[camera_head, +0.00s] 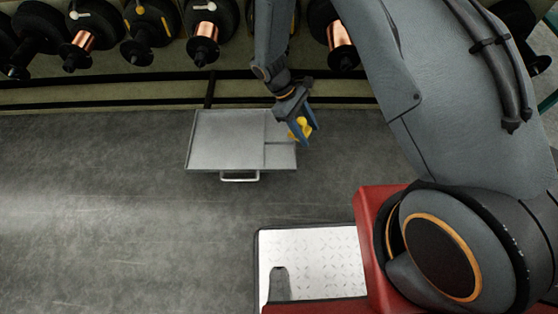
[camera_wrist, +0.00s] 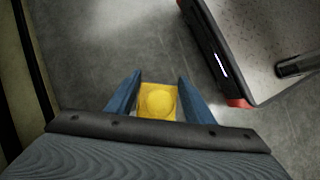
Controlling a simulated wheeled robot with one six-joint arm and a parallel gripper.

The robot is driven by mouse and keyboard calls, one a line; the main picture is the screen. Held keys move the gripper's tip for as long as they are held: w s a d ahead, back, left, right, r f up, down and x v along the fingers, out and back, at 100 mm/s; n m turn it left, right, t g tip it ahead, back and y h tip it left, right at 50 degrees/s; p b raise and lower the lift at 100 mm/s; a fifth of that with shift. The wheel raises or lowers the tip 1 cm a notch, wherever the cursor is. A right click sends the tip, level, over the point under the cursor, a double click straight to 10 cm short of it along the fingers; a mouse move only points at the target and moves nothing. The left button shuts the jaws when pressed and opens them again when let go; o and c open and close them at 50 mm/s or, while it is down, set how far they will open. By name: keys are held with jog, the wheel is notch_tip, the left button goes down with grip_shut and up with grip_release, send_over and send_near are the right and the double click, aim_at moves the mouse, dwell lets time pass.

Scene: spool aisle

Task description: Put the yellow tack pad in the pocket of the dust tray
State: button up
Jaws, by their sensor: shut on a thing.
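The yellow tack pad (camera_head: 299,128) is held between the blue fingers of my gripper (camera_head: 304,127). The dust tray (camera_head: 228,138) is a grey metal tray with a front handle. It has one large compartment at left and smaller ones at right. In the head view my gripper overlaps the tray's right edge. I cannot tell its height above the tray. The tray does not show clearly in the wrist view.
Wire spools, some copper (camera_head: 204,48), hang along the rack at the back. A dark rail (camera_head: 130,76) runs behind the tray. The grey floor (camera_head: 110,220) is clear at left and front. My own red and metal-plated base stands at the lower right.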

jog(key=w+a+f+n+t+h+b, duration=0.1)
jog(key=w+a+f+n+t+b, duration=0.25)
jog(key=a+f+n+b, duration=0.5)
jog(key=m+b, duration=0.3)
jog(key=b, duration=0.3)
send_near(291, 157)
jog(key=shift+n+g, duration=0.25)
jog(key=x, duration=0.5)
jog(key=shift+w+f, duration=0.1)
jog(key=shift+w, duration=0.15)
jog(key=shift+f, duration=0.15)
jog(key=o, duration=1.1)
jog(key=shift+o, duration=0.2)
